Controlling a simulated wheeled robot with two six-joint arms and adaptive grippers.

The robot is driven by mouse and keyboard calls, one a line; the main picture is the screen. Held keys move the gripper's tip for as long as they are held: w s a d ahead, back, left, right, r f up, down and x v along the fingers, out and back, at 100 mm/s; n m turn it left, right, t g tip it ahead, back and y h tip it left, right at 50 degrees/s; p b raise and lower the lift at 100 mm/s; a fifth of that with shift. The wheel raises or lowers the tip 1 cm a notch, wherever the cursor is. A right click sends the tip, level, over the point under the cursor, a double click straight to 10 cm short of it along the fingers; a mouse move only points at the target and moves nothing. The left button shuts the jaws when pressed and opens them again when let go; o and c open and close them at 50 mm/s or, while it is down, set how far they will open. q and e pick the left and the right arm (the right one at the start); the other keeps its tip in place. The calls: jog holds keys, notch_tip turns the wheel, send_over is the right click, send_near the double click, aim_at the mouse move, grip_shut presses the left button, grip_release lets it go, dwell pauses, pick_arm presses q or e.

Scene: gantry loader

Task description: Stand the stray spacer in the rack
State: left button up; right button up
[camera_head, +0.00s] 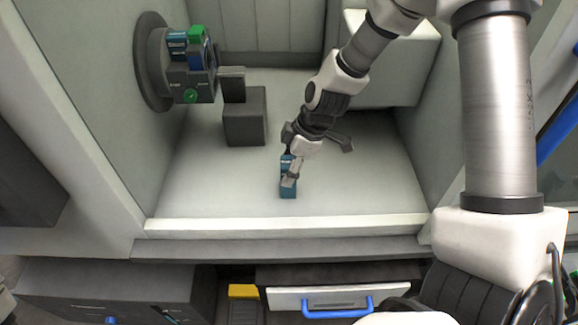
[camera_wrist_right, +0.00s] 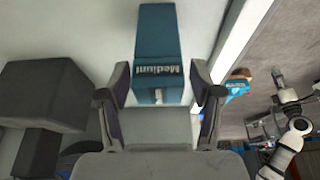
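The stray spacer, a teal block (camera_head: 288,188) with a dark label, lies on the pale chamber floor near its front edge. In the right wrist view the teal block (camera_wrist_right: 157,40) reads "Medium" on its near end. My right gripper (camera_wrist_right: 160,80) is open, its fingers on either side of the block's near end with visible gaps. In the head view the right gripper (camera_head: 289,168) is low over the block and partly covers it. My left gripper is not in the head view; a small white arm in the right wrist view does not show its gripper clearly. I cannot make out the rack.
A dark block (camera_head: 244,118) stands on the floor left of the gripper. A round chuck (camera_head: 152,62) with teal, green and blue pieces is on the left wall. A pale front sill (camera_head: 285,224) borders the chamber. Below is a drawer with a blue handle (camera_head: 338,308).

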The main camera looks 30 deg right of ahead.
jog(key=c, duration=0.8)
jog(key=shift+d+r+p, duration=0.1)
jog(key=shift+r+p, duration=0.2)
jog(key=shift+r+p, duration=2.55)
jog(key=shift+r, duration=0.65)
jog(key=shift+f+b, duration=0.5)
jog(key=shift+f, duration=0.05)
